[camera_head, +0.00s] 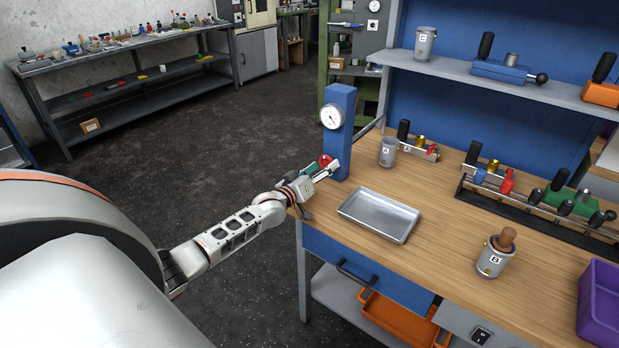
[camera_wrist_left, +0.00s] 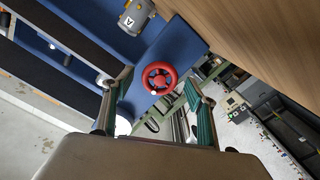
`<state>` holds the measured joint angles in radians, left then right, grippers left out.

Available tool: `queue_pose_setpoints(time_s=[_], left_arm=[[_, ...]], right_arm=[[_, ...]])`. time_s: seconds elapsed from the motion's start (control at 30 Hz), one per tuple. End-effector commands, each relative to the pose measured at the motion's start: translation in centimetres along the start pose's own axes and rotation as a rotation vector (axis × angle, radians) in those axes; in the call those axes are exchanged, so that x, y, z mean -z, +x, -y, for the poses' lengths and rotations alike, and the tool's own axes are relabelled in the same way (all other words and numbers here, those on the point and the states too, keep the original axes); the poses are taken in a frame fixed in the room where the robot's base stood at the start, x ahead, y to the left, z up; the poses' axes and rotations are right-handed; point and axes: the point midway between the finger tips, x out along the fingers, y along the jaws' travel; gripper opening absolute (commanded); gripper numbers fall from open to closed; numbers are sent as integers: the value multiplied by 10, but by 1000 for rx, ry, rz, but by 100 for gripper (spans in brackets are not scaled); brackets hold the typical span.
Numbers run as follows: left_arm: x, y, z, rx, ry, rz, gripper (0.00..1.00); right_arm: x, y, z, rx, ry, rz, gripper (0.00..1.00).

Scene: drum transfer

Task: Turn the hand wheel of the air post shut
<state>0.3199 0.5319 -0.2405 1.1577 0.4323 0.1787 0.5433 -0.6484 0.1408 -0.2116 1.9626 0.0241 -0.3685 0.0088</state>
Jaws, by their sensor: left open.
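The air post (camera_head: 338,135) is a blue upright column at the table's left back edge, with a round white gauge (camera_head: 331,117) near its top. Its red hand wheel (camera_head: 324,160) is partly hidden behind my left gripper (camera_head: 328,170) in the head view. In the left wrist view the whole wheel (camera_wrist_left: 159,78) shows on the blue post (camera_wrist_left: 180,55), facing the camera. My left gripper (camera_wrist_left: 158,98) is open, with one green-padded finger on each side of the wheel in the picture. I cannot tell whether either finger touches it. My right gripper is out of view.
A metal tray (camera_head: 380,215) lies on the wooden table near the post. Can A (camera_head: 388,152) stands behind it, and can B (camera_head: 494,258) stands to the right. A rack (camera_head: 530,205) of valves and a purple bin (camera_head: 602,300) are further right. Open floor lies left of the table.

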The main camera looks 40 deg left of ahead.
Motion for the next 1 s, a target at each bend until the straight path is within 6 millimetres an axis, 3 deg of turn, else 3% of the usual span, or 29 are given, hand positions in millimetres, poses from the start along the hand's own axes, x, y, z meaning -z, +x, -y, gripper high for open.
queue_pose_setpoints(time_s=[0.6, 1.0], left_arm=[[-1, -95, 0, 0, 1, 1, 57], [0, -108, 0, 0, 1, 0, 57]], right_arm=[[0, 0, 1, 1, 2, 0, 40], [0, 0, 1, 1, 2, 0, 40]])
